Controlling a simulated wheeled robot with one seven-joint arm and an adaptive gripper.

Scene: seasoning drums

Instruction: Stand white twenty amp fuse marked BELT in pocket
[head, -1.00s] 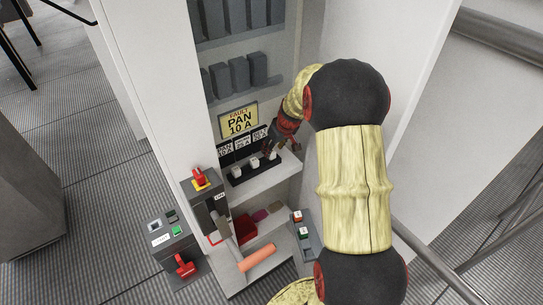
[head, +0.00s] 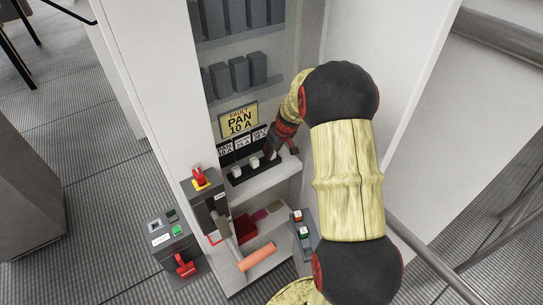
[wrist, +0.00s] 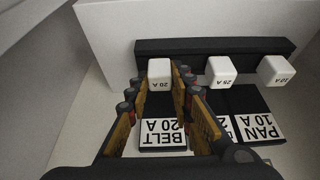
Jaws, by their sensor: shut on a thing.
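The white fuse marked 20 A (wrist: 159,74) is between the fingertips of my gripper (wrist: 160,84) in the wrist view. My gripper is shut on it. The fuse is at one end of a black strip (wrist: 205,47), in line with the BELT 20 A label (wrist: 163,135). Its lower end is hidden, so I cannot tell how deep it sits in its pocket. In the head view my gripper (head: 272,147) is at the right end of the fuse row and hides most of this fuse.
White fuses marked 25 A (wrist: 221,71) and 10 A (wrist: 276,71) stand beside it in the strip. A yellow sign (head: 239,121) reads FAULT PAN 10 A. Cabinet walls are close to my arm. A red bin (head: 245,228) and an orange cylinder (head: 257,257) are below.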

